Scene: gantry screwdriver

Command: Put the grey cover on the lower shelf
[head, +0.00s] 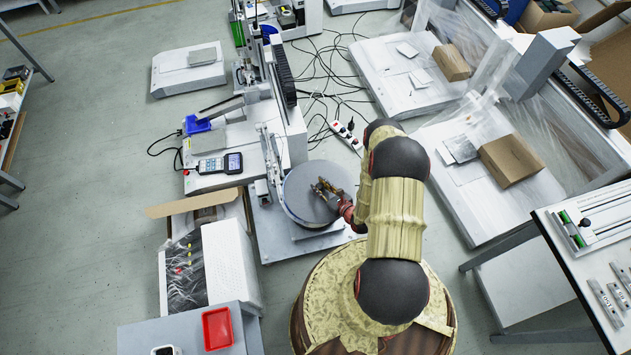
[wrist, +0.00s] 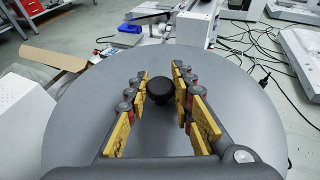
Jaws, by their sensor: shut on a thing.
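The grey cover (head: 298,196) is a large round disc with a black knob. It lies level on or just above a round machine part on a light grey plate; I cannot tell whether they touch. It fills much of the wrist view (wrist: 85,120), with its black knob (wrist: 160,91) in the middle. My gripper (head: 325,190) is over the cover, its yellow finger pads (wrist: 162,92) on both sides of the knob, shut on it. A lower shelf (head: 525,285) shows under the table at the right; I cannot tell if it is the task's shelf.
The gantry machine (head: 290,120) stands just behind the cover, with a handheld meter (head: 220,164) beside it. An open carton (head: 200,205) and a red tray (head: 217,328) are at the left. Cables and a power strip (head: 346,136) lie on the floor. Wrapped machines stand at the right.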

